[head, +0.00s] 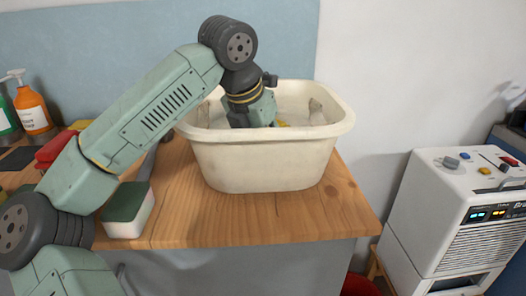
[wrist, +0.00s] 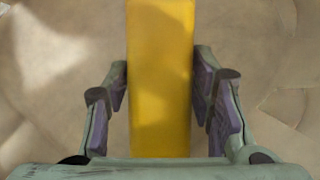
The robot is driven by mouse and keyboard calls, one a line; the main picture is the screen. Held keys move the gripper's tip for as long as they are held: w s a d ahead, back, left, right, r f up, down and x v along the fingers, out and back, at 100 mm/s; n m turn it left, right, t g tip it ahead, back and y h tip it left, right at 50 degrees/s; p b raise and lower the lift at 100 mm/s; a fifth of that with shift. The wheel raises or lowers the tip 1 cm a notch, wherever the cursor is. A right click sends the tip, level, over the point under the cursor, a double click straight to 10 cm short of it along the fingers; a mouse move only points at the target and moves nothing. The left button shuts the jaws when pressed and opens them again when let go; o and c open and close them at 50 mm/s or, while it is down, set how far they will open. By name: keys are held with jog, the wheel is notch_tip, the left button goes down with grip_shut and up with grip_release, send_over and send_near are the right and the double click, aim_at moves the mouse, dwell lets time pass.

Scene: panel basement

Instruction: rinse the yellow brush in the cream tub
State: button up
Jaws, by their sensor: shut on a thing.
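The cream tub (head: 264,160) stands upright on the wooden table near its right end. My arm reaches over the tub's rim and my gripper is down inside it, its fingers mostly hidden by the near wall. In the wrist view, my gripper (wrist: 160,100) is shut on the yellow brush (wrist: 160,60), one finger on each side. A small bit of yellow (head: 283,124) shows in the tub beside the gripper in the head view. The tub's dirty inside (wrist: 60,60) fills the wrist view behind the brush. The brush's bristles are not visible.
A green and white sponge-like block (head: 129,209) lies left of the tub at the front edge. A red item (head: 55,147) and an orange pump bottle (head: 33,112) are farther left. A white machine (head: 455,213) stands right, beyond the table's edge (head: 365,210). Bare wood lies before the tub.

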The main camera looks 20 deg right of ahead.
notch_tip(320, 180, up, 18)
jog(key=p, duration=1.3)
jog(key=shift+f, duration=0.25)
dwell(2.1)
jog(key=shift+r+p, duration=0.6)
jog(key=shift+r, duration=1.35)
jog(key=shift+r, duration=3)
